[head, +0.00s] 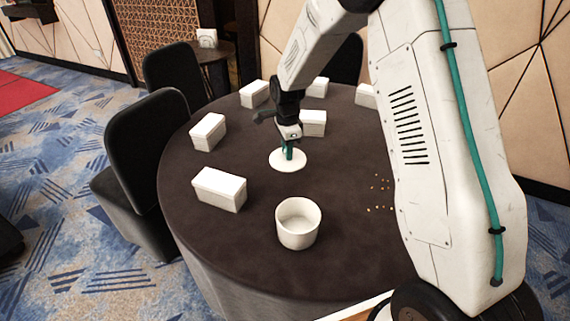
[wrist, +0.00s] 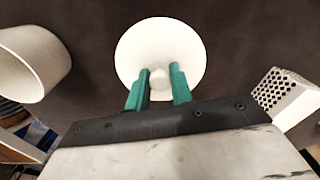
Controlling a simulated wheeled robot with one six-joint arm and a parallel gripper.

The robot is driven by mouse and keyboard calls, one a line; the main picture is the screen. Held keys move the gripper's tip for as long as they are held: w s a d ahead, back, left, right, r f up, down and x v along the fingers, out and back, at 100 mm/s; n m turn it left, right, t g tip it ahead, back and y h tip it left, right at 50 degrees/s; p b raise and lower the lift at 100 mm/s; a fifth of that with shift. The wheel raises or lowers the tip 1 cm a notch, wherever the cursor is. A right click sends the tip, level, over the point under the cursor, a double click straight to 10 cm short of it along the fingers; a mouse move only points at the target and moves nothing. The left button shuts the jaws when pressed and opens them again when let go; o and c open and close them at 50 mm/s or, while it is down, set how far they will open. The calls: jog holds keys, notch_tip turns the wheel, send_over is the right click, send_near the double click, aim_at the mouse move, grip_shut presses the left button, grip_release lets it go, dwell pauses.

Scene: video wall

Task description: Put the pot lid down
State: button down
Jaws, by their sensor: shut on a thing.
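The pot lid (head: 279,162) is a white round disc with a knob, at the middle of the dark table (head: 330,260) in the head view. It also fills the upper middle of the wrist view (wrist: 160,40). My gripper (head: 289,152) is above the lid with its green fingers shut on the knob. In the wrist view the fingers (wrist: 159,84) stand on both sides of the knob. I cannot tell whether the lid touches the table. A white open pot (head: 298,236) stands upright near the front of the table, apart from the lid, and shows at the left of the wrist view (wrist: 30,65).
Several white boxes stand around the lid, among them one at the left (head: 219,189) and one just behind my gripper (head: 313,123). Small brown bits (head: 380,184) lie on the right. Black chairs (head: 145,150) stand at the left. The tabletop between pot and lid is clear.

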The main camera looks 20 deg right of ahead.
aim_at(286, 164)
jog(key=shift+a+f, duration=0.15)
jog(key=shift+f, duration=1.35)
jog(key=shift+a+f, duration=0.1)
jog(key=shift+f, duration=1.35)
jog(key=shift+f, duration=0.15)
jog(key=c, duration=1.2)
grip_release()
jog(key=shift+c, duration=0.2)
notch_tip(286, 164, up, 13)
jog(key=shift+f, duration=0.15)
jog(key=s+d+r+n, duration=0.2)
jog(key=s+r+n, duration=0.6)
jog(key=s+r, duration=0.8)
jog(key=s+d+r+n+t, duration=0.1)
jog(key=s+n, duration=0.9)
jog(key=s, duration=1.4)
jog(key=shift+d+r, duration=0.2)
jog(key=shift+r, duration=0.3)
